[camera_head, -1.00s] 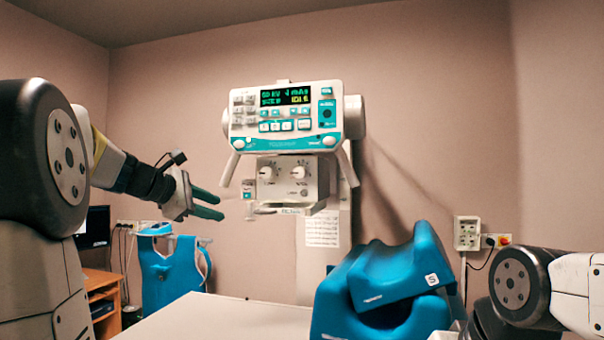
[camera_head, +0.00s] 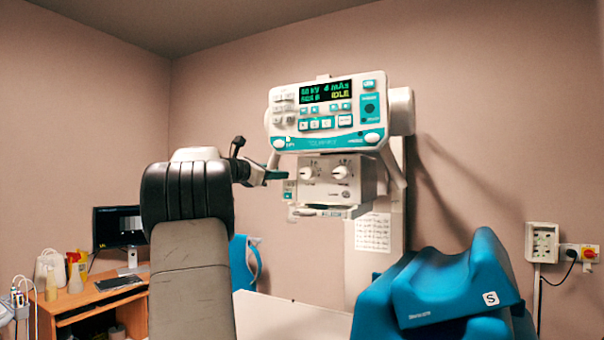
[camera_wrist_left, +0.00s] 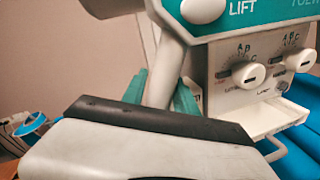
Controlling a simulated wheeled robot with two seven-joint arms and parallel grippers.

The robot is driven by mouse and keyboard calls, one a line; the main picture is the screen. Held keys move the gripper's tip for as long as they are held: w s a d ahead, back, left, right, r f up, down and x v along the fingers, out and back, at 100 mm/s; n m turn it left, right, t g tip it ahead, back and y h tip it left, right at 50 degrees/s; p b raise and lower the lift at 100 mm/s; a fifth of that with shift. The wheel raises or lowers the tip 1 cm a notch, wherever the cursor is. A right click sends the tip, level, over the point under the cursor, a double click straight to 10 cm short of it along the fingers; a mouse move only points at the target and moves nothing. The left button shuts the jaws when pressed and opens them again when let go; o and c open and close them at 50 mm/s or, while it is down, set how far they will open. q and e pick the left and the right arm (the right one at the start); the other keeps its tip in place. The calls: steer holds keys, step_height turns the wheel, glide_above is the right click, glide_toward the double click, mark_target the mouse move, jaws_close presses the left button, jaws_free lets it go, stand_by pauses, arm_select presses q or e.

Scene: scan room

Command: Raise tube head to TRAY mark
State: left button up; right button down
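The tube head (camera_head: 325,115) is a white and teal unit with a lit display, buttons and two slanted side handles, in the middle of the head view. Below its panel is a box with two knobs. Its LIFT button shows close in the left wrist view (camera_wrist_left: 205,8). My left gripper (camera_head: 274,175) is at the left handle (camera_wrist_left: 165,70); in the left wrist view its teal fingers stand on either side of the handle. The fingers look open around it; I cannot tell whether they touch it. My right gripper is out of view. I cannot make out the TRAY mark.
Blue padded supports (camera_head: 440,290) stand at the lower right by the pale table top (camera_head: 290,318). A desk (camera_head: 95,305) with a monitor (camera_head: 120,226) is at the left. A blue apron (camera_head: 242,262) hangs behind my left arm. Wall boxes (camera_head: 542,242) are at the right.

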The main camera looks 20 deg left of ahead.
arm_select(q)
steer(key=shift+w, duration=0.2)
steer(key=shift+c, duration=0.2)
jaws_close()
stand_by(1.2)
